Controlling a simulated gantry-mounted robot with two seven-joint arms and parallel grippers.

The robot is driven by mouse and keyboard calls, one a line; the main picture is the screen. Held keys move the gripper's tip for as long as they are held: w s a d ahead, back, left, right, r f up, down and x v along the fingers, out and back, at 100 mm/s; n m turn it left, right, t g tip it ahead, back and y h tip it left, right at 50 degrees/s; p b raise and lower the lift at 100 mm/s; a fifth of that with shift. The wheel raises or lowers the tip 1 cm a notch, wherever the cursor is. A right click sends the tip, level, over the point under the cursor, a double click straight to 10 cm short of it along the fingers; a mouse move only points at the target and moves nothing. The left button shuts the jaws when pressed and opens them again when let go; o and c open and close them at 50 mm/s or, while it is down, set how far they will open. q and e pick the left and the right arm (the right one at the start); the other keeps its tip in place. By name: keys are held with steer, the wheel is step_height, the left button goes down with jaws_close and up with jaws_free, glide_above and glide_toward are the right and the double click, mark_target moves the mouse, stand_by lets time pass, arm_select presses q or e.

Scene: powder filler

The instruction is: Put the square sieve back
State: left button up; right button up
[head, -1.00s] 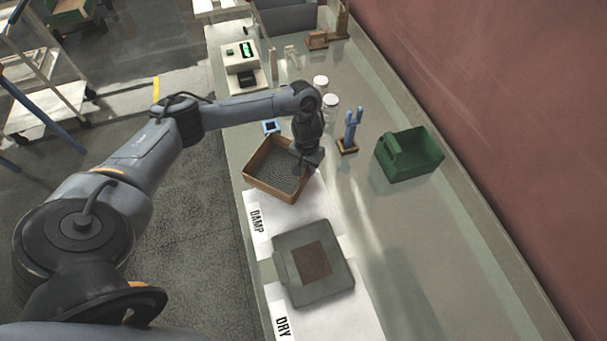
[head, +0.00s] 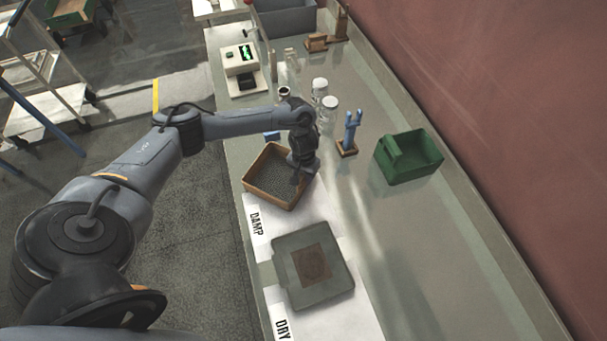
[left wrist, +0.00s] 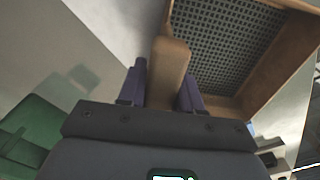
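The square sieve (head: 263,190) is a wooden frame with a grey mesh floor, by the upper end of the sheet marked DAMP. My left gripper (head: 297,177) is at its right side. In the left wrist view, the gripper's purple fingers (left wrist: 163,88) lie on both sides of a wooden part of the sieve, and its mesh (left wrist: 225,40) shows beyond. The gripper looks shut on this part. I cannot tell whether the sieve's underside touches the table. My right gripper is not in view.
A grey-green tray (head: 328,287) with a brown patch lies on the sheets marked DAMP and DRY. A blue fork-shaped holder (head: 350,132), glass jars (head: 329,108) and a green bin (head: 409,158) stand to the right. A scale (head: 241,72) stands farther back. The table's right front is clear.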

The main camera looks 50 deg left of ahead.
arm_select(q)
steer(key=o, duration=0.4)
steer(key=shift+o, duration=0.2)
steer(key=shift+r, duration=0.1)
